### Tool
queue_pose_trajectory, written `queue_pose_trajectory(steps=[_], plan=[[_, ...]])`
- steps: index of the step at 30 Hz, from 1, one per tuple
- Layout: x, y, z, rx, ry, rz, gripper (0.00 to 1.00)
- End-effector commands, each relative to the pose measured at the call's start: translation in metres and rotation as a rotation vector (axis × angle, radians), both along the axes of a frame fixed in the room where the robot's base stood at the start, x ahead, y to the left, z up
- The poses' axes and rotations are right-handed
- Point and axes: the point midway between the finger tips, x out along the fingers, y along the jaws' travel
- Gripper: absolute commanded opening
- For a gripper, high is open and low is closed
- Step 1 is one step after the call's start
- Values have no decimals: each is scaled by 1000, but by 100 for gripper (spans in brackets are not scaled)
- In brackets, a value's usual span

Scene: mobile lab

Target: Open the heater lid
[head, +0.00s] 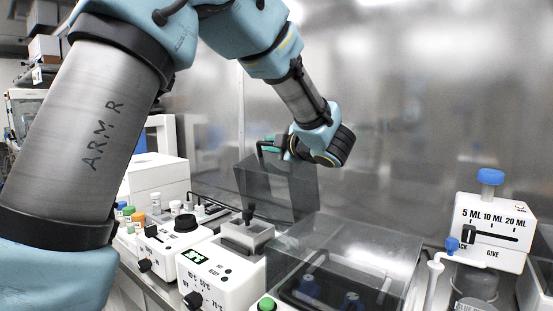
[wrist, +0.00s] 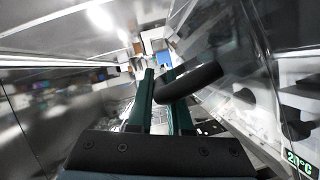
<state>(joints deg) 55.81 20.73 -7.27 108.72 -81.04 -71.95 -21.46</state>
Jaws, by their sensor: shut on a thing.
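The heater (head: 215,270) is a white box with a small green display, in the lower middle of the head view. A dark see-through lid (head: 275,190) stands steeply raised behind it. My gripper (head: 272,147) is at the lid's top edge, shut on its black handle. In the wrist view, the black handle (wrist: 190,83) crosses between the green fingers of my gripper (wrist: 163,90). The clear lid panel (wrist: 240,50) spreads to the right of the fingers there. The lid's hinge is hidden in the head view.
A clear-covered box (head: 345,250) with blue-capped vials and a green button (head: 267,304) stands right of the heater. A white device with a black knob (head: 186,223) is at left, near several capped bottles (head: 130,213). A white dispenser (head: 490,235) stands at right.

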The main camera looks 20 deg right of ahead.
Motion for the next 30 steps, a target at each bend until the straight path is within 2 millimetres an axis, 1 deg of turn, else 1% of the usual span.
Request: queue_pose_trajectory(steps=[1,12,13,20,21,27,30], plan=[[-1,2,-4,-6,-2,0,0],[-2,4,-1,-13,-5,-1,0],[-2,4,-1,-13,-5,-1,20],[-2,4,0,-13,-6,-1,45],[-2,3,0,-13,-6,-1,47],[-2,3,0,-13,-7,0,47],[-6,3,0,-14,-7,-1,47]])
